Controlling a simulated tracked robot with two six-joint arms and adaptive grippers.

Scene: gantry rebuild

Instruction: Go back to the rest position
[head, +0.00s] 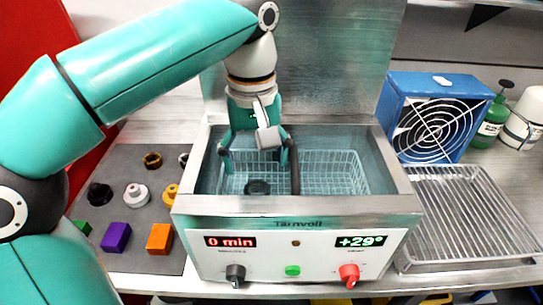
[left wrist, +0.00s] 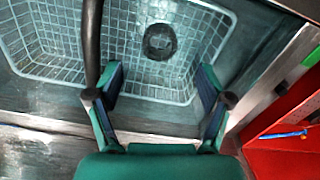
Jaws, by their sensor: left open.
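My left gripper (head: 257,158) points down over the tank of the Tarnvoll washer (head: 295,205), with its arm reaching in from the left. Its fingers are apart with nothing between them, as the left wrist view also shows (left wrist: 158,92). Below it, a white wire basket (head: 335,172) sits in the tank; it also shows in the left wrist view (left wrist: 205,50). A dark round part (head: 257,187) lies in the basket, apart from the fingers. A dark upright handle (head: 294,172) stands close beside one finger. My right gripper is not in view.
A grey mat (head: 125,215) at left holds several knobbed parts and coloured blocks. A blue fan box (head: 435,115) stands behind a wire rack (head: 470,215) at right. Bottles (head: 490,125) stand at the far right. The washer's panel reads "0 min" and "+29°".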

